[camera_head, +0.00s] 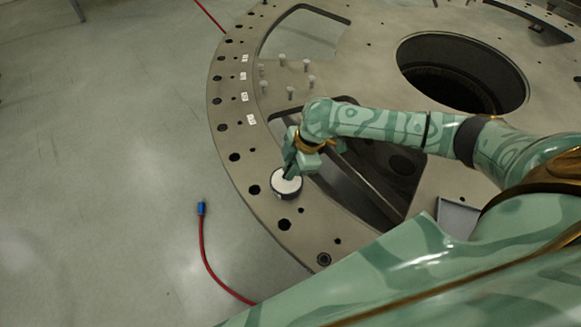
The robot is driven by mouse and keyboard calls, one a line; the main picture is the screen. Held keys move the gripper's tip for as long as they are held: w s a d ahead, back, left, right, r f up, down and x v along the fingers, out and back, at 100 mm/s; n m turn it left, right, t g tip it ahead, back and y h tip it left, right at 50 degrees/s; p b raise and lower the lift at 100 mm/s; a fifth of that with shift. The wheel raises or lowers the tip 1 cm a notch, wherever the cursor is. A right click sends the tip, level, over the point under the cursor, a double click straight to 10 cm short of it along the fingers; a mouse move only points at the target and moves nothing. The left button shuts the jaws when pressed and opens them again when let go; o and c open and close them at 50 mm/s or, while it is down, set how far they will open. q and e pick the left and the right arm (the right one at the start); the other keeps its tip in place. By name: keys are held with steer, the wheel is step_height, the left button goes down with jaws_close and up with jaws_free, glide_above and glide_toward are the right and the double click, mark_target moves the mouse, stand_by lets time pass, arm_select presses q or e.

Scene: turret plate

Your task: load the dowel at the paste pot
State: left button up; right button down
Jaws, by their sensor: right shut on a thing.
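The paste pot (286,193) is a short dark round pot filled with white paste (280,182). It stands on the near left rim of the turret plate (244,150). My right gripper (291,172) points down right at the pot, with its fingertips over the paste. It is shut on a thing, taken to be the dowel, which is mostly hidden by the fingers. I cannot tell whether the dowel's tip touches the paste. My left gripper is out of view.
Several grey pegs (311,81) stand on the plate behind my right gripper. White labels (251,119) mark the rim. A large round hole (462,72) opens at the back right. A grey tray (457,217) lies right. A red hose (205,248) with a blue end lies on the floor.

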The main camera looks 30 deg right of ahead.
steer(key=shift+f+b, duration=0.3)
steer(key=shift+f, duration=0.3)
stand_by(0.7)
steer(key=shift+s+f+p, duration=0.1)
steer(key=shift+f+p, duration=0.05)
steer(key=shift+p, duration=0.2)
stand_by(1.4)
step_height(320, 180, up, 7)
steer(key=p, duration=0.8)
steer(key=shift+r, duration=0.2)
steer(key=shift+f, duration=0.1)
stand_by(0.4)
